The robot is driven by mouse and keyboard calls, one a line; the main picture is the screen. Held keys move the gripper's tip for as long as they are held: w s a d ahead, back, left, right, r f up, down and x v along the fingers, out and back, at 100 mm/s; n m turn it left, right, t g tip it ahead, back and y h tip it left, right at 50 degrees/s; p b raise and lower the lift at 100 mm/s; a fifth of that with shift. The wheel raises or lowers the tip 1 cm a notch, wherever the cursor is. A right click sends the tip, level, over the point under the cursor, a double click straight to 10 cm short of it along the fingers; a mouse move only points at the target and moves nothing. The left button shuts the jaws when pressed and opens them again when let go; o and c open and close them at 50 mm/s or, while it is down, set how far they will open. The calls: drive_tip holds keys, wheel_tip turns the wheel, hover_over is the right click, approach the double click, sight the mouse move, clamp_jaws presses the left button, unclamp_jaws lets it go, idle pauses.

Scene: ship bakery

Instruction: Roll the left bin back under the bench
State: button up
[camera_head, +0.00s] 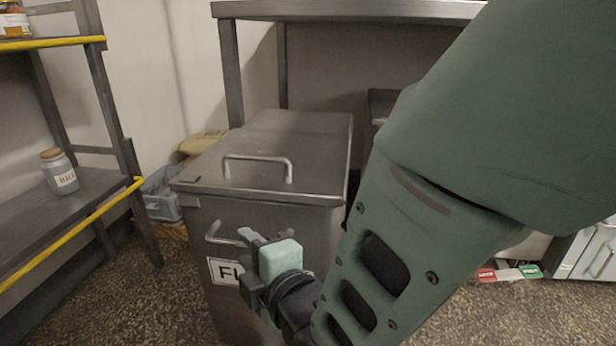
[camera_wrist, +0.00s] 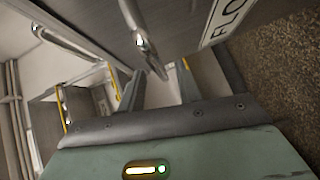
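The left bin (camera_head: 270,225) is a grey metal box with a flat lid, a lid handle (camera_head: 258,160) and a label beginning "FL". It stands out in front of the bench (camera_head: 350,10); I cannot tell whether its rear is under the top. My gripper (camera_head: 249,254) is at the bin's front, by the front handle (camera_head: 225,236), partly covering handle and label. In the wrist view the fingers (camera_wrist: 158,82) are apart, with the front handle (camera_wrist: 148,52) reaching towards the gap between them. I cannot tell whether they touch it. The label (camera_wrist: 222,18) also shows there.
A shelf rack with yellow rails (camera_head: 75,235) stands left, holding a jar (camera_head: 59,172). A grey crate (camera_head: 160,195) and a yellowish sack (camera_head: 200,141) are by the wall beside the bin. Part of another dark grey thing (camera_head: 382,103) shows under the bench. Speckled floor is clear in front.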

sight(245, 247)
drive_tip(key=shift+b+x, duration=0.45)
drive_tip(key=shift+x, duration=1.15)
clamp_jaws()
